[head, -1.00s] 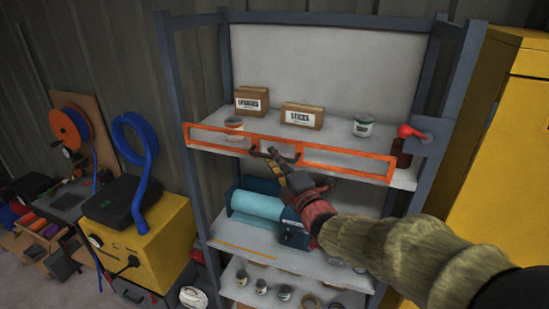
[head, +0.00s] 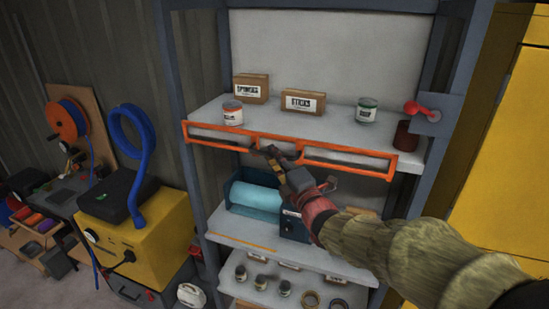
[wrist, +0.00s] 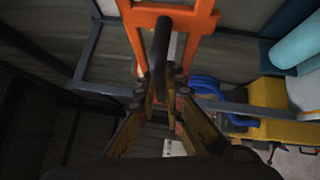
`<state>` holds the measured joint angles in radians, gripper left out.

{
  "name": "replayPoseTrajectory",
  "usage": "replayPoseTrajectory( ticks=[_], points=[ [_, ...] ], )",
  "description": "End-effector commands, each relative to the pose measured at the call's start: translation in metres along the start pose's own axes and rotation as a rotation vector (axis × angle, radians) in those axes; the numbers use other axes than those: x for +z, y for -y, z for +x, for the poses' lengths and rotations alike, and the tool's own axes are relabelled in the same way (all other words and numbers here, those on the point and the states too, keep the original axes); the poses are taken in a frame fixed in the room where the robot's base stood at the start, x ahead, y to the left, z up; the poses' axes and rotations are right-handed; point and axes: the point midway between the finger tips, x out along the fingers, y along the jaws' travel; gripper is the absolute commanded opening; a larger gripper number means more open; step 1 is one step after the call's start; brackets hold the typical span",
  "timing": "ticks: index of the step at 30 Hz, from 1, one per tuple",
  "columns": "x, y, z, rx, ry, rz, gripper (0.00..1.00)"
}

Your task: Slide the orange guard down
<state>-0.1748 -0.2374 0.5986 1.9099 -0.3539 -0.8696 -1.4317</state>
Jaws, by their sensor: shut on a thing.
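The orange guard (head: 347,160) is a long open frame across the front of the shelf rack. It lies level with the edge of the upper shelf. My gripper (head: 271,156) is at the middle of the guard, shut on its dark handle. In the wrist view the dark handle bar (wrist: 161,60) runs between the fingers of my gripper (wrist: 161,95), with the orange guard (wrist: 200,20) behind it. My gripper and arm hide part of the guard's middle and the shelf below it.
Two cardboard boxes (head: 303,102), tins (head: 366,111) and a dark red jar (head: 405,137) stand on the upper shelf (head: 300,124). A red lever (head: 422,110) is on the right post. A teal roll (head: 256,197) sits on the shelf below. A yellow cabinet (head: 502,150) stands at right.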

Motion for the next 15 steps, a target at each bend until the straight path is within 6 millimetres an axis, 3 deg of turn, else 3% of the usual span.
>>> replayPoseTrajectory(
  ticks=[1, 9, 15],
  points=[
    [-0.002, 0.012, -0.002, -0.002, 0.000, 0.001, 0.00],
    [-0.005, 0.039, -0.005, -0.001, 0.000, 0.001, 0.00],
    [-0.006, 0.048, -0.006, -0.002, 0.000, 0.002, 0.00]
  ],
)
